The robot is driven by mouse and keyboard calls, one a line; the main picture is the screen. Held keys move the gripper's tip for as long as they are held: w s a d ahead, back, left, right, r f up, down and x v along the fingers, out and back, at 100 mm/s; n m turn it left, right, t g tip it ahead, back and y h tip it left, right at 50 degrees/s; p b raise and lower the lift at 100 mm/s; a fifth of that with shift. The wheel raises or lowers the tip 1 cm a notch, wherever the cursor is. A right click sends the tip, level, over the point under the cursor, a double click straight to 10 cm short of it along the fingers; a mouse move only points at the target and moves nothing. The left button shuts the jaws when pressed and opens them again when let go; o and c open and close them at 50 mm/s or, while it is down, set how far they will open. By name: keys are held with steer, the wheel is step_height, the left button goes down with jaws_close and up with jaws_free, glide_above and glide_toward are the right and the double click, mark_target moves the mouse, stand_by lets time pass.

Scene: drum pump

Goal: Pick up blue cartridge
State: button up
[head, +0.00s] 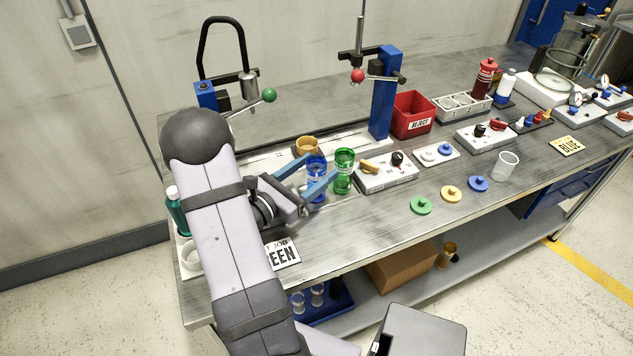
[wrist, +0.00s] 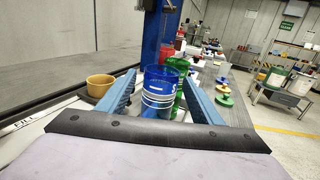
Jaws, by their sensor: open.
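The blue cartridge (head: 316,170) is a clear blue cylinder standing upright on the bench, left of the green cartridge (head: 344,171). My gripper (head: 318,178) is open, with its blue fingers reaching toward the blue cartridge. In the wrist view, the blue cartridge (wrist: 160,88) stands between the two open fingers (wrist: 160,92), with the green cartridge (wrist: 180,68) just behind it. I cannot tell whether either finger touches it. My gripper hides part of the cartridge's lower side in the head view.
An amber cup (head: 307,146) stands behind the blue cartridge. A white block with a knob (head: 386,174) is to the right of the green cartridge. A blue press column (head: 384,100) and a red bin (head: 412,116) stand behind. A job card (head: 282,254) lies at the front left.

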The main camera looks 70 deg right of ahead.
steer(key=shift+s+d, duration=0.15)
steer(key=shift+d, duration=0.25)
steer(key=c, duration=1.4)
steer(key=shift+r, duration=4.95)
